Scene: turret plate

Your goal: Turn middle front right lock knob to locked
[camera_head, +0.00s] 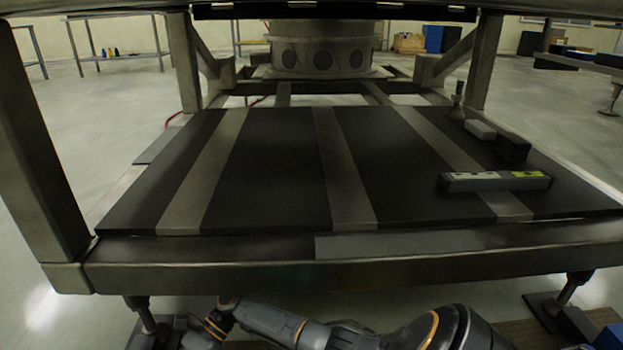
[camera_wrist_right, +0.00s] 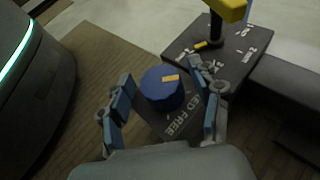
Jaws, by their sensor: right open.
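In the right wrist view, a round blue knob (camera_wrist_right: 162,88) with a yellow mark on its top stands on a dark plate. White lettering on the plate beside it reads in part "ED FREE". My right gripper (camera_wrist_right: 160,97) is open, with one blue-padded finger to the left of the knob and one to its right. I cannot tell whether either finger touches it. The head view does not clearly show this knob or my right gripper. My left gripper cannot be made out there.
A dark foot plate (camera_wrist_right: 250,47) with a yellow-topped post (camera_wrist_right: 224,9) lies just beyond the knob. A dark beam runs at the right. In the head view, a large framed table (camera_head: 270,170) carries a dark bar (camera_head: 495,181) and small blocks at its right.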

